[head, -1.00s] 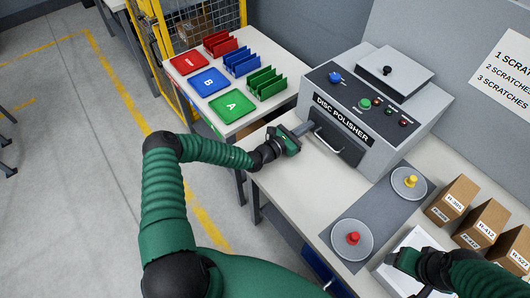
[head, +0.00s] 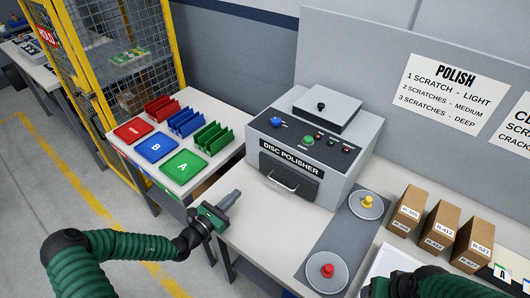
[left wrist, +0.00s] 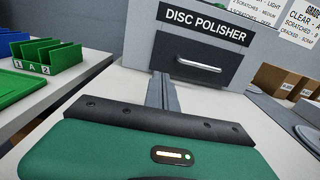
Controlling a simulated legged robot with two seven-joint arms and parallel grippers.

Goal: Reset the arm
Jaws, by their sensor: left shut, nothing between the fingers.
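My left arm comes in from the left in the head view. Its gripper (head: 229,200) is shut and empty, just in front of the disc polisher (head: 300,150) and apart from its handle (head: 283,187). In the left wrist view the shut fingers (left wrist: 162,92) point toward the polisher's dark front panel (left wrist: 198,60). My right arm (head: 425,284) shows only in part at the bottom right of the head view; its fingers are not visible.
A side table holds red (head: 133,131), blue (head: 156,147) and green (head: 183,167) trays with matching racks behind. Two round pads with a red knob (head: 327,270) and a yellow knob (head: 367,202) lie right of the polisher. Cardboard boxes (head: 441,226) stand further right.

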